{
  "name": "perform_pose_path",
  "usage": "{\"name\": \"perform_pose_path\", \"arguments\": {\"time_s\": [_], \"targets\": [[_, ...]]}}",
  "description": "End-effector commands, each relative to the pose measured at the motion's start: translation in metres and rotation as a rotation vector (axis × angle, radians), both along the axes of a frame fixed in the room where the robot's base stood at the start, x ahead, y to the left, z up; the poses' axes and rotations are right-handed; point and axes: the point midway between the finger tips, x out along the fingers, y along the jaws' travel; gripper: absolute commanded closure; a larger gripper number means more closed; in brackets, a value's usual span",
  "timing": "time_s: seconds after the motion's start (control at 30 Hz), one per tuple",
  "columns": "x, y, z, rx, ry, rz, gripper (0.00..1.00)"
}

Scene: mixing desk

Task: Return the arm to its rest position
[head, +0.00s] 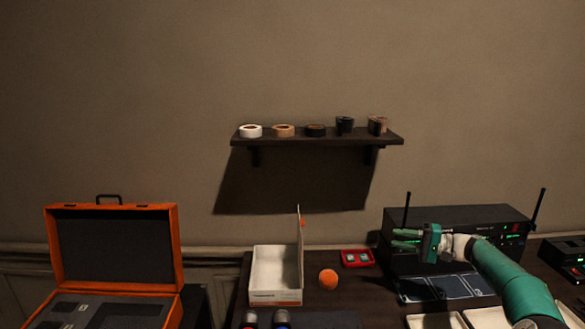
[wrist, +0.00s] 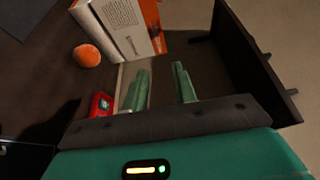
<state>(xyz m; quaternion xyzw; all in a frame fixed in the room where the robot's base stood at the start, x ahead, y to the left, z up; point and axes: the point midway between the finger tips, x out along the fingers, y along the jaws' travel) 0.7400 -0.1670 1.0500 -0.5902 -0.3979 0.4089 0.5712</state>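My green arm reaches in from the lower right in the head view. My gripper (head: 406,239) is raised in front of the black rack unit (head: 480,224), pointing left. In the wrist view the two green fingers of my gripper (wrist: 164,84) stand apart with a clear gap. Nothing is between them, so the gripper is open and empty.
On the desk are a white box (head: 276,297) with its lid up, an orange ball (head: 328,279) and a small red tray (head: 344,259). An orange case (head: 170,250) stands open at left. A wall shelf (head: 316,139) holds tape rolls. Antennas rise beside the arm.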

Motion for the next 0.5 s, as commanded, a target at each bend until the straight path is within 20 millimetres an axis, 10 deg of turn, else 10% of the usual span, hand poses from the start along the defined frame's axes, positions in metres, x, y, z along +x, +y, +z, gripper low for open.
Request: {"name": "perform_pose_path", "arguments": {"time_s": [0.5], "targets": [[-0.019, 0.089, 0.025, -0.235, 0.077, 0.106, 0.73]]}}
